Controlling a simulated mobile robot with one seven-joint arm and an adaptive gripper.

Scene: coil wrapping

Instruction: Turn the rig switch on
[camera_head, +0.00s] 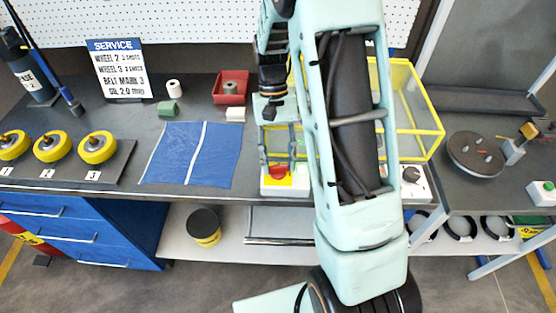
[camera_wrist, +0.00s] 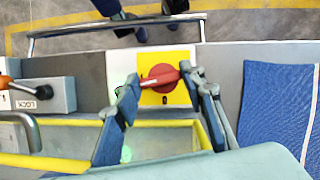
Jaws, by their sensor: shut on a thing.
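The rig switch is a red rotary knob (camera_wrist: 158,78) on a yellow plate (camera_wrist: 178,98) set in a white box, and it also shows in the head view (camera_head: 279,172). In the wrist view the knob's bar lies nearly level, slightly tilted. My gripper (camera_wrist: 160,75) is shut on the knob, with one blue-grey finger at each end of the bar. In the head view my gripper (camera_head: 279,158) comes down over the switch at the bench's front edge, and my arm hides part of the bench behind it.
A yellow-edged clear guard (camera_head: 425,108) stands beside and behind the switch. A lock handle (camera_wrist: 37,92) is left of the switch in the wrist view. A blue mat (camera_head: 187,155) lies on the bench at left. A metal rail (camera_wrist: 115,25) runs beyond the bench edge.

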